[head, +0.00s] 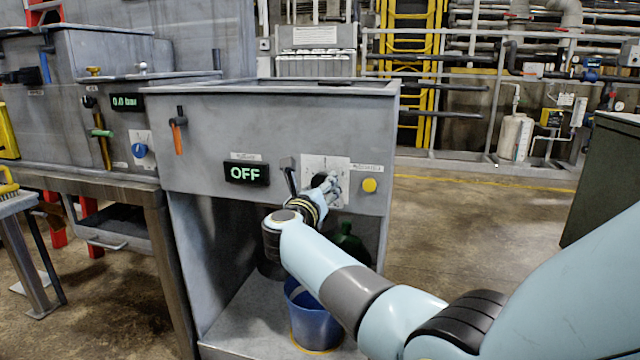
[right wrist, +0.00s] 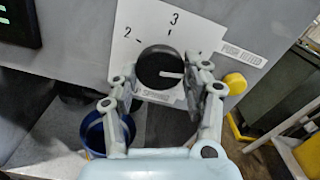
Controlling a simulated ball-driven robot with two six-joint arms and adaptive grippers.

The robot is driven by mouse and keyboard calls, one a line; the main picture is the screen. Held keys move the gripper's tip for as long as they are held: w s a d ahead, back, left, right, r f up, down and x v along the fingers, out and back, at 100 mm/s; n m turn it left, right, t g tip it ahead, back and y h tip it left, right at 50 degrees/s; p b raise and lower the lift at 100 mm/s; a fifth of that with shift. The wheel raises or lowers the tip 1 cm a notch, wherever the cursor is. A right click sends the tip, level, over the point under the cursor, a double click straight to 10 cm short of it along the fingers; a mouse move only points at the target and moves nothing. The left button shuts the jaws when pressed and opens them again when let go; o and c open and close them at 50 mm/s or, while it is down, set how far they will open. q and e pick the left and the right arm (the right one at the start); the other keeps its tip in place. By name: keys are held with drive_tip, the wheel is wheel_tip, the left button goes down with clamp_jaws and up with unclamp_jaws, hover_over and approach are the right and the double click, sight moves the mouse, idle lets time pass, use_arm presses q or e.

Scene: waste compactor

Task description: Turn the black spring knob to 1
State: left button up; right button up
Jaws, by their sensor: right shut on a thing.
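The black spring knob (right wrist: 156,66) sits on a white dial plate (right wrist: 150,24) on the front of the grey machine. In the right wrist view its white pointer line points right, and the marks 2 and 3 show at its upper left and top. I cannot see a 1. My right gripper (right wrist: 170,90) is shut on the knob, one finger on each side of its lower part. In the head view, the right gripper (head: 328,187) covers much of the knob and the dial plate (head: 312,164). My left gripper is not in view.
A display (head: 246,173) reading OFF is left of the dial, and a yellow button (head: 369,185) is just right of it. A black lever (head: 288,165) is close on its left. A blue bucket (head: 314,322) stands below, and a green bottle (head: 347,243) behind my arm.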

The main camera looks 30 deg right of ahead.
drive_tip(key=m+p, duration=0.4)
drive_tip(key=m, duration=1.3)
drive_tip(key=m+p, duration=0.5)
drive_tip(key=m, duration=1.2)
drive_tip(key=shift+a+r+m+p, duration=0.15)
drive_tip(key=shift+m+p, duration=0.15)
drive_tip(key=shift+m, duration=0.1)
drive_tip(key=n, duration=0.5)
drive_tip(key=shift+n, duration=0.3)
drive_tip(key=shift+f, duration=0.2)
drive_tip(key=o, duration=1.1)
drive_tip(key=shift+r, duration=0.1)
drive_tip(key=shift+o, duration=0.2)
drive_tip(key=shift+r, duration=0.1)
